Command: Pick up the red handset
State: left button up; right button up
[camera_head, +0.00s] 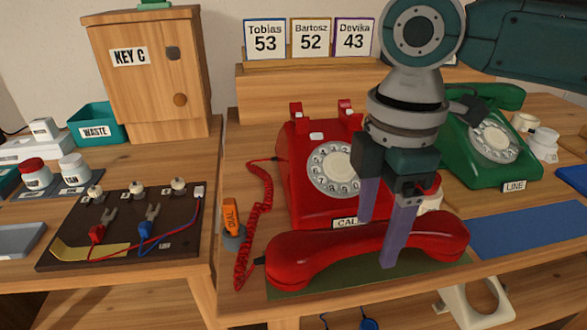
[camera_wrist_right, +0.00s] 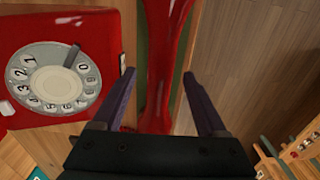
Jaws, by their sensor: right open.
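The red handset (camera_head: 340,253) lies across a green mat (camera_head: 300,288) at the table's front edge, in front of the red dial phone (camera_head: 300,190). A coiled red cord (camera_head: 262,215) runs from its left end. My right gripper (camera_head: 380,240) points down over the handset's middle, with one finger on the near side and one toward the phone. In the wrist view the handset (camera_wrist_right: 165,60) runs between the two open fingers (camera_wrist_right: 160,85), and I see a gap on both sides. Whether the fingertips reach down beside it is hard to tell. My left gripper is not in view.
A green dial phone (camera_head: 475,165) stands behind at the right, beside a blue mat (camera_head: 540,230). An orange dial tool (camera_head: 231,217) stands left of the cord. A dark wiring board (camera_head: 125,225) lies on the left table. Number cards (camera_head: 310,38) stand behind.

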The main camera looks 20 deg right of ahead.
jog(key=shift+f, duration=0.75)
grip_shut()
